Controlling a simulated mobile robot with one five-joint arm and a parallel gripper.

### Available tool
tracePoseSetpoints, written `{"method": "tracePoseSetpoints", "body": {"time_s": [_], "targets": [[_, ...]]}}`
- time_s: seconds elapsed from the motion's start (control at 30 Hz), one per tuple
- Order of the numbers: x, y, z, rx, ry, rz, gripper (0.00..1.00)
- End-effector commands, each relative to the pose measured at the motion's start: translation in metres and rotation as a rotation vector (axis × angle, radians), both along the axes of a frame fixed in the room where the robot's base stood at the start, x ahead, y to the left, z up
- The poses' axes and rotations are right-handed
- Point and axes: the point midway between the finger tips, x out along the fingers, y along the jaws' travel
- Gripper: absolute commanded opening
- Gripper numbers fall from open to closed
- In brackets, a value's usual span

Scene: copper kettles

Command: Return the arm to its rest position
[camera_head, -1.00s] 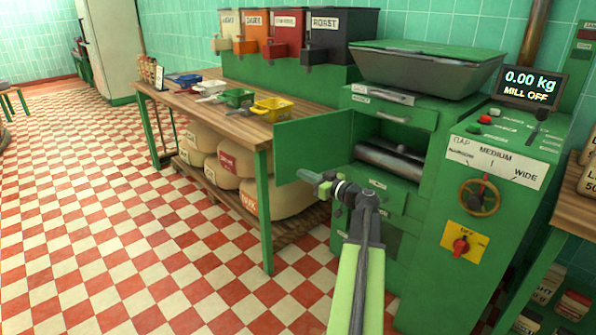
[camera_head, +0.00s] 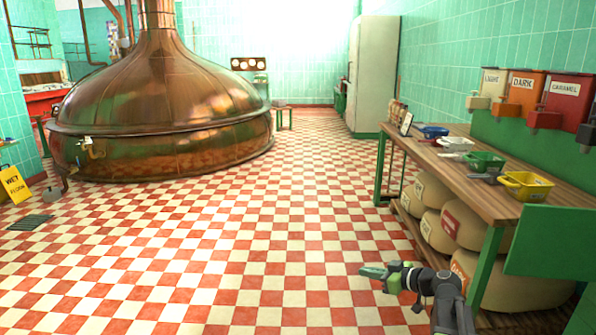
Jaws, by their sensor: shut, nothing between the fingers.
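My gripper (camera_head: 374,272) shows at the lower right of the head view. It points left, in front of the wooden bench and above the checkered floor. Its fingers are shut with nothing between them. My arm is folded at the bottom edge, and its lower part is cut off by the frame.
A wooden bench (camera_head: 455,165) with coloured scoops stands at the right, with sacks (camera_head: 437,193) below it. A green door panel (camera_head: 548,241) juts out near my arm. A large copper kettle (camera_head: 165,95) and a yellow wet-floor sign (camera_head: 14,185) are at left. The middle floor is clear.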

Motion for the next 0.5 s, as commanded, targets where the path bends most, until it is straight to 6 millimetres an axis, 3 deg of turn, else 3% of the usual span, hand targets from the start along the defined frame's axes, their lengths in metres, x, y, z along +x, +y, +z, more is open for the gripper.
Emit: {"method": "tracePoseSetpoints", "body": {"time_s": [0.03,0.1,0.2,0.27,0.37,0.43,0.5], "targets": [[-0.010,0.042,-0.015,-0.032,0.065,0.059,0.00],[-0.027,0.088,-0.039,-0.085,0.178,0.120,0.00],[-0.059,0.138,-0.074,-0.179,0.357,0.167,0.00],[-0.082,0.157,-0.095,-0.249,0.478,0.163,0.00],[-0.118,0.162,-0.125,-0.368,0.677,0.081,0.00],[-0.138,0.147,-0.139,-0.440,0.801,-0.030,0.00],[-0.153,0.119,-0.149,-0.489,0.911,-0.179,0.00]]}}
